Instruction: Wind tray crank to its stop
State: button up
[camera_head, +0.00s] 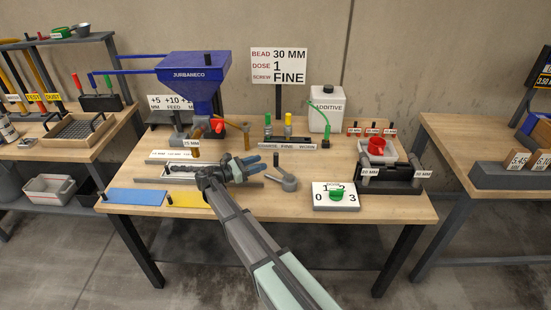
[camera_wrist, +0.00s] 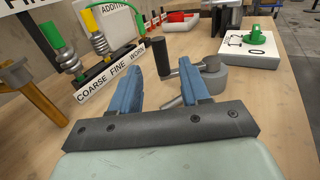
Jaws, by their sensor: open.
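The crank (camera_head: 287,181) is a grey arm on a round grey hub, with a black upright handle. It stands on the bench to the right of my gripper (camera_head: 260,163). In the wrist view, the crank's grey hub (camera_wrist: 212,78) is to the right, and its black handle (camera_wrist: 162,58) rises beyond the gap between my fingertips. My gripper (camera_wrist: 161,72) is open, with its two blue fingers apart and nothing between them. The handle looks ahead of the fingertips; I cannot tell if either finger touches it.
A rack labelled COARSE FINE WORN (camera_head: 288,145) holds screws behind. A blue hopper (camera_head: 195,75) stands at the back left. A white dial board (camera_head: 335,203) is front right, and a dark holder (camera_head: 392,183) is farther right. Bare wood lies at the front middle.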

aim_at(276, 157)
jog(key=x, duration=0.8)
jog(key=shift+w+d, duration=0.15)
jog(key=shift+c, duration=0.3)
grip_shut()
